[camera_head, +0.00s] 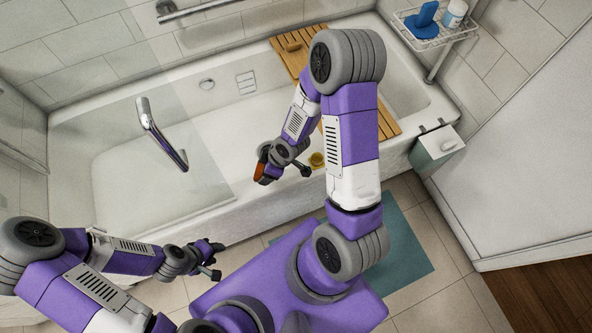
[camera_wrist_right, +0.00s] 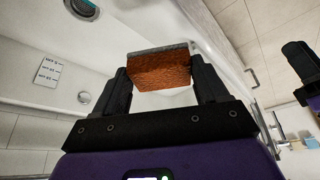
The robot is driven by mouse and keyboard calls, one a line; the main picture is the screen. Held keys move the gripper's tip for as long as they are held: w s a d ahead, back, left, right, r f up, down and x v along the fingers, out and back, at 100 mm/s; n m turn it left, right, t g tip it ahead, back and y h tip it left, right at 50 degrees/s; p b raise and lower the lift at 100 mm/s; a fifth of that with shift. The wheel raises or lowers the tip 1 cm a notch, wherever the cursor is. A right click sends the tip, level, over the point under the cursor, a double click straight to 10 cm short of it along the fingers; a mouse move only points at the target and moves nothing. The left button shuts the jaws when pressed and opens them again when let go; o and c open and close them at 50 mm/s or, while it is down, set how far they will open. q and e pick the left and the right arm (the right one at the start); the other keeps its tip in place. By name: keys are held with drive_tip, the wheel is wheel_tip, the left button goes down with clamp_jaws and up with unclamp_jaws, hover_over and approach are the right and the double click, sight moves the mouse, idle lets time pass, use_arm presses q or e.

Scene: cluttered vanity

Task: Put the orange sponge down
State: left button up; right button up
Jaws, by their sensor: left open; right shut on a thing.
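The orange sponge (camera_head: 259,171) is in my right gripper (camera_head: 266,164), held over the near rim of the white bathtub (camera_head: 190,215) in the head view. In the right wrist view, the orange sponge (camera_wrist_right: 160,72) sits between the two black fingers of my right gripper (camera_wrist_right: 163,85), with a thin grey layer along its upper edge. The right gripper is shut on it. I cannot tell whether the sponge touches the tub. My left gripper (camera_head: 214,258) is open and empty, low at the left, in front of the tub.
A wooden bath tray (camera_head: 388,125) spans the tub, partly hidden by my right arm. A wire rack (camera_head: 437,40) holds blue and white items. A teal mat (camera_head: 405,245) covers floor.

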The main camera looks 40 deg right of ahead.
drive_tip(key=shift+s+d+f+n+y, duration=0.2)
drive_tip(key=shift+d+f+n+y, duration=0.15)
drive_tip(key=shift+f+n, duration=0.3)
drive_tip(key=shift+w+d+n+g, duration=0.85)
drive_tip(key=shift+d+n+g, duration=0.25)
drive_tip(key=shift+d+n, duration=1.5)
drive_tip(key=shift+y, duration=0.35)
wheel_tip(320, 180, down, 10)
drive_tip(key=b, duration=0.4)
drive_tip(key=shift+a+f, duration=0.1)
drive_tip(key=shift+f, duration=0.2)
drive_tip(key=o, duration=1)
drive_tip(key=shift+r, duration=0.15)
